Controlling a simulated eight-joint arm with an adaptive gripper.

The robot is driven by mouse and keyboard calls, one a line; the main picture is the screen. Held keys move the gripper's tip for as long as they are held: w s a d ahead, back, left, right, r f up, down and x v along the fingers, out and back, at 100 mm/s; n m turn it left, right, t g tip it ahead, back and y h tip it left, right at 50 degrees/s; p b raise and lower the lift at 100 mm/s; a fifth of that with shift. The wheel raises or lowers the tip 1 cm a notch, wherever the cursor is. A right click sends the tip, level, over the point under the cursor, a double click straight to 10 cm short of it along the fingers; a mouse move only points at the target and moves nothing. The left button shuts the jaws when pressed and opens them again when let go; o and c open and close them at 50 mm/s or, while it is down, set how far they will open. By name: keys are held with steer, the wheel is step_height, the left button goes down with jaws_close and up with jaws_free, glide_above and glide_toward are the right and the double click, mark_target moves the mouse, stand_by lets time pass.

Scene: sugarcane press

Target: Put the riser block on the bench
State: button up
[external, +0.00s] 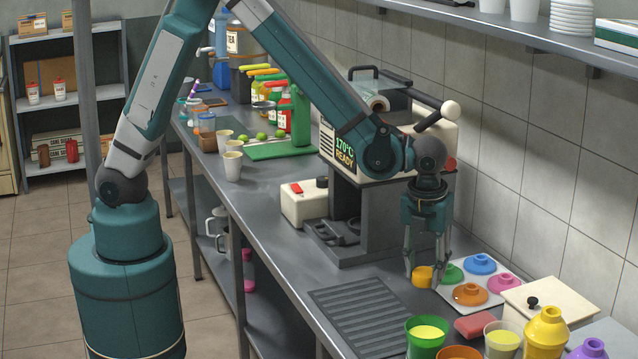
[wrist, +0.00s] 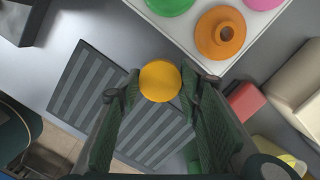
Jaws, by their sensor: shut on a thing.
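My gripper (external: 422,284) points straight down over the front part of the bench (external: 290,262). It is shut on a yellow-orange round block (external: 423,276), which I take to be the riser block. In the wrist view the block (wrist: 160,82) shows as a flat round top between the two fingertips (wrist: 160,88), with the slatted drain grate (wrist: 75,90) behind it. The block is low, close to the bench surface. I cannot tell whether it touches. Its underside is hidden.
A white tray (external: 443,294) with green, blue, orange and pink lids lies just right of my gripper. A sealing press (external: 380,140) stands behind it. A red block (external: 475,326), a cream box (external: 545,300) and coloured cups are at the front right. Bare bench lies left of the grate.

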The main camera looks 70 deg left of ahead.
glide_above(408, 281)
steer(key=shift+s+d+f, duration=0.1)
steer(key=shift+f, duration=0.45)
steer(key=shift+s+d+f, duration=0.1)
steer(key=shift+f, duration=0.45)
steer(key=shift+f+b, duration=0.15)
steer(key=shift+b, duration=0.15)
steer(key=shift+f, duration=1.35)
steer(key=shift+f+b, duration=0.15)
steer(key=shift+b, duration=0.2)
steer(key=o, duration=0.5)
steer(key=shift+c, duration=0.2)
steer(key=shift+o, duration=0.8)
steer(key=shift+s+d+r+p, duration=0.15)
steer(key=shift+r+p, duration=0.15)
steer(key=shift+r, duration=1.15)
steer(key=shift+s+d+r+p, duration=0.1)
steer(key=shift+r+p, duration=0.2)
steer(key=shift+r, duration=1.15)
